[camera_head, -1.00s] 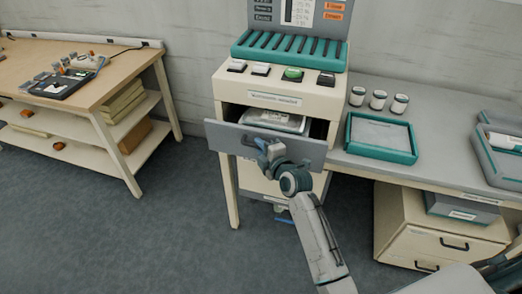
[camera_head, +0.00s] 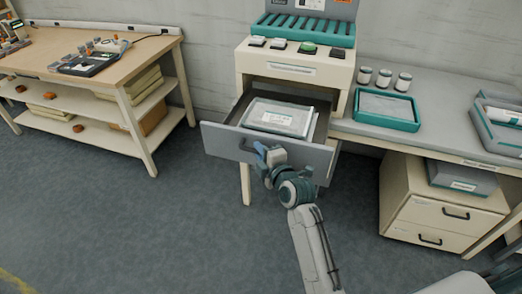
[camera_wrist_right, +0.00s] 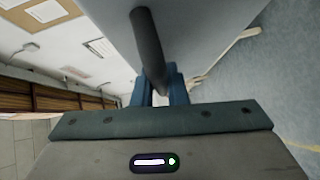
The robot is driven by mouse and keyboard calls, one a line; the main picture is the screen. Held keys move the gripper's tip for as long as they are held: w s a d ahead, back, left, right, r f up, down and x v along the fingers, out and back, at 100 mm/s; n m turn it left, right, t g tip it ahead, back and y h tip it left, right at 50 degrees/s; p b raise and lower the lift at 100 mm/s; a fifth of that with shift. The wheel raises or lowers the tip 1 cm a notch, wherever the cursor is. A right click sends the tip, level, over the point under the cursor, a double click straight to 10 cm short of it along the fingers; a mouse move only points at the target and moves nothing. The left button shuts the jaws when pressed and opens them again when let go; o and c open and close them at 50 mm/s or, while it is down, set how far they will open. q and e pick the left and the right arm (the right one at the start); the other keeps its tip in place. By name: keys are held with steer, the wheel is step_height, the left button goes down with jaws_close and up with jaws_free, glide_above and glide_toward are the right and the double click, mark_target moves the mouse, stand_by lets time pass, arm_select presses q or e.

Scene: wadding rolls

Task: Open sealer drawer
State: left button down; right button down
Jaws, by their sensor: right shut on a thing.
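The sealer drawer (camera_head: 228,142) has a grey front and stands well out from the cream sealer cabinet (camera_head: 290,68). A flat, clear-topped pack with a white label (camera_head: 278,117) lies inside it. My right gripper (camera_head: 262,152) is at the middle of the drawer front, shut on the dark bar handle (camera_head: 245,146). In the right wrist view the handle (camera_wrist_right: 147,45) runs down between the two blue fingers (camera_wrist_right: 158,88). The grey drawer front fills the upper middle of that view. My left gripper is not in view.
A teal tray (camera_head: 387,108) and several white jars stand on the grey counter to the right. A cream drawer unit (camera_head: 440,212) is under it. A wooden bench (camera_head: 110,75) with shelves stands at left. The floor before the drawer is clear.

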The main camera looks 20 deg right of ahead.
steer(key=shift+s+a, duration=0.25)
steer(key=shift+s, duration=0.15)
steer(key=c, duration=1.7)
jaws_free()
steer(key=b+v, duration=0.2)
steer(key=v, duration=0.8)
steer(key=shift+s, duration=0.35)
